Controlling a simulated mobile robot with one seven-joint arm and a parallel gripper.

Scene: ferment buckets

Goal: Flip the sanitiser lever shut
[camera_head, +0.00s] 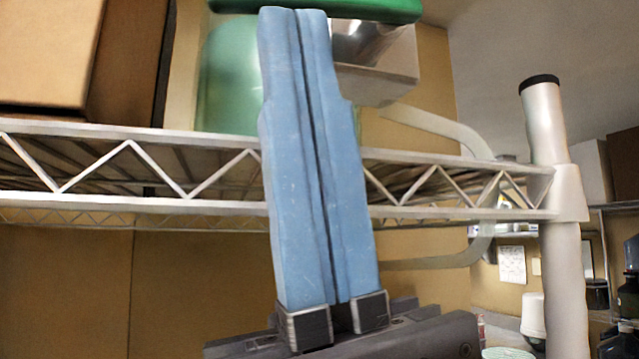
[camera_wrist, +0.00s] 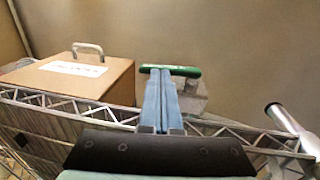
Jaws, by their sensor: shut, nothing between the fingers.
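A green bar (camera_head: 375,9), which looks like the sanitiser lever, lies roughly level across the top of a shiny metal body (camera_head: 380,60). In the wrist view the green bar (camera_wrist: 185,71) runs sideways just beyond my fingertips. My gripper (camera_head: 296,12) points up with its two blue fingers pressed together and empty. Its tips overlap the bar in the head view; I cannot tell whether they touch it. The fingers hide part of the metal body and of a rounded green surface (camera_head: 228,80) behind them.
A wire shelf (camera_head: 90,200) with a zigzag edge runs behind my fingers to a pale post (camera_head: 560,250). A brown box (camera_wrist: 85,75) with a metal handle stands on the shelf at left. A pale curved tube (camera_head: 430,125) loops right of the metal body.

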